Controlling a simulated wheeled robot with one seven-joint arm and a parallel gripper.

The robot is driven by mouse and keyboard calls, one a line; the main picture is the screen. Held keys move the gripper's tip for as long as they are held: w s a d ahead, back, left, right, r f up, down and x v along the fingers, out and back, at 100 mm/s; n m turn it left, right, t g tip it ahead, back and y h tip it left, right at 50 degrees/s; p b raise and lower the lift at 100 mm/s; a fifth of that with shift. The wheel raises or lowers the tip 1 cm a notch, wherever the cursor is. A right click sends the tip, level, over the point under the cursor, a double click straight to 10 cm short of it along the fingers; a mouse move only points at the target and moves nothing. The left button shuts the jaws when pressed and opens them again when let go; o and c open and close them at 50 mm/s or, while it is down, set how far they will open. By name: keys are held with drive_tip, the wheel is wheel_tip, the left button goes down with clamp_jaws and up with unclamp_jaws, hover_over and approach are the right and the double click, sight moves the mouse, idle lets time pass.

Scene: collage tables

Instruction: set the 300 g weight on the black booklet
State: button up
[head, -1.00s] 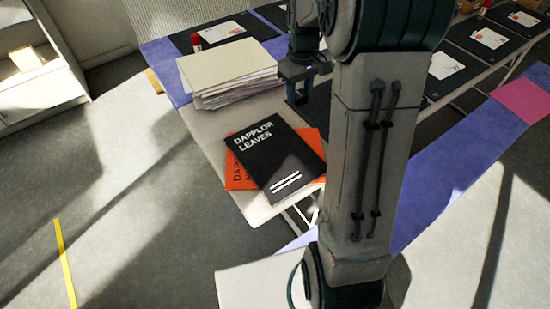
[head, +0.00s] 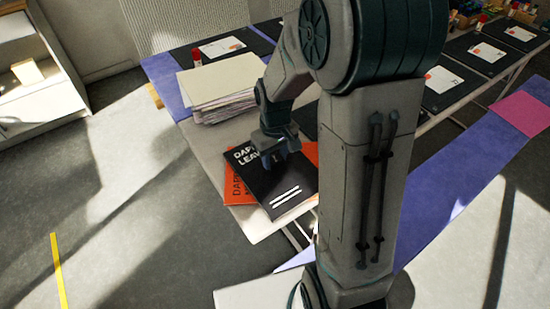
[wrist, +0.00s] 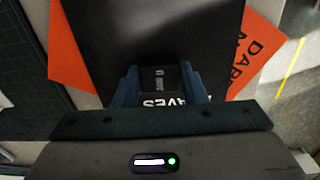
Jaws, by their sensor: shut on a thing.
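The black booklet (head: 283,190), with white lettering, lies on top of an orange booklet (head: 235,188) at the near corner of the table. The orange one sticks out around it. My gripper (head: 275,160) is over the black booklet's upper part and covers some of its title. In the wrist view my gripper (wrist: 160,88) is shut on a small dark weight (wrist: 159,78) with faint pale marking, too small to read surely. The black booklet (wrist: 150,30) fills the view beyond the fingers. I cannot tell whether the weight touches the booklet.
A tall stack of papers (head: 220,85) stands behind the booklets, left of my gripper. A red-capped glue stick (head: 196,58) stands behind it. Dark mats with white cards (head: 222,47) lie farther back. The table's front edge is close to the booklets.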

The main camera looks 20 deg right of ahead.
sight(275, 159)
drive_tip(key=shift+f, duration=0.4)
drive_tip(key=shift+f, duration=0.15)
drive_tip(key=o, duration=1.2)
wheel_tip(275, 159, up, 11)
drive_tip(key=p, duration=0.1)
drive_tip(key=s+r+m, duration=0.1)
drive_tip(key=s, duration=0.3)
drive_tip(key=s+r+m+t, duration=0.1)
drive_tip(key=s, duration=0.4)
drive_tip(key=s+r+m+t, duration=0.1)
drive_tip(key=s+r, duration=0.1)
drive_tip(key=s, duration=0.3)
drive_tip(key=shift+m, duration=0.3)
